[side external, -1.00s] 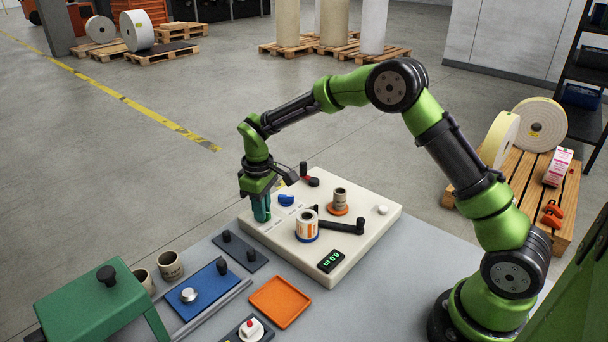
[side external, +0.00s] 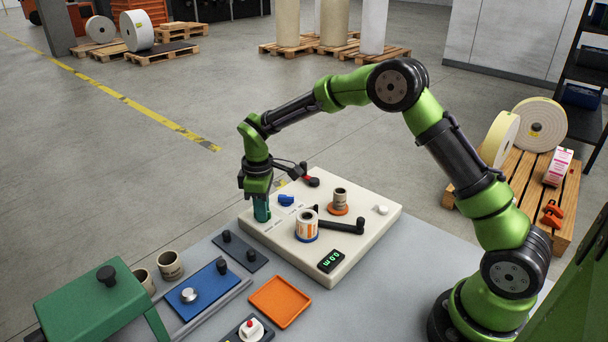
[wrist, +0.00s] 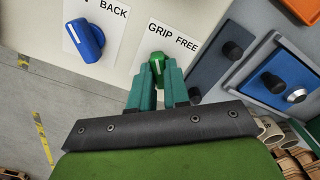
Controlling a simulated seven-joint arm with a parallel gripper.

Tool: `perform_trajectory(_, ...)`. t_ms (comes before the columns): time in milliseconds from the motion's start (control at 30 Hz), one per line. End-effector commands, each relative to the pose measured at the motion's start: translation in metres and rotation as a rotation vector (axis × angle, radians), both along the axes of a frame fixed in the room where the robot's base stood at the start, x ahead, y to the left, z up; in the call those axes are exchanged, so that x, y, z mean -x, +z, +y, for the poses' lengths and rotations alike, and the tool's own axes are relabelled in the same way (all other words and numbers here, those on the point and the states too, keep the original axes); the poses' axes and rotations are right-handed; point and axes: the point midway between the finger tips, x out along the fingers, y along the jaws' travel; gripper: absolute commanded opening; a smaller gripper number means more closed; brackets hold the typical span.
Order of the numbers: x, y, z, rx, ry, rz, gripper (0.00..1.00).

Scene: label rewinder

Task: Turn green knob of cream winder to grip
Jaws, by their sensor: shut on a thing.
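The cream winder (side external: 372,222) stands on the grey table with its top panel facing up. Its green knob (wrist: 157,58) shows in the wrist view beside a white label reading GRIP FREE (wrist: 173,37). My gripper (wrist: 159,76) is shut on the green knob, with one teal finger on each side. The pale mark on the knob is partly visible, but I cannot tell clearly which word it points at. In the side view my gripper (side external: 262,213) reaches down at the winder's left edge and hides the knob.
A blue knob (wrist: 88,40) with a BACK label is beside the green one. The panel also carries a label roll (side external: 307,226), a black crank (side external: 342,224) and a display (side external: 331,261). An orange tray (side external: 280,301) and a blue plate (side external: 210,285) lie in front.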

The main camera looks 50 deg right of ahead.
Motion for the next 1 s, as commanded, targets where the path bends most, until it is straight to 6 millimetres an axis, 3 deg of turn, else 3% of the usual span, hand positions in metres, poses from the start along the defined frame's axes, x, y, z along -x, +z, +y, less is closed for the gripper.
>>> perform_trajectory(33,0.0,0.001,0.0,0.001,0.003,-0.001,0.0)
perform_trajectory(67,0.0,0.001,0.0,0.001,0.003,-0.001,0.19)
perform_trajectory(200,0.0,0.001,0.0,0.001,0.002,-0.001,0.41)
perform_trajectory(500,0.0,0.001,0.0,0.001,0.001,-0.001,0.41)
perform_trajectory(633,-0.001,0.012,0.0,0.0,0.001,-0.003,0.41)
perform_trajectory(767,-0.001,0.035,0.0,0.001,0.001,-0.006,0.41)
perform_trajectory(1000,-0.001,0.095,0.0,0.001,0.001,-0.008,0.41)
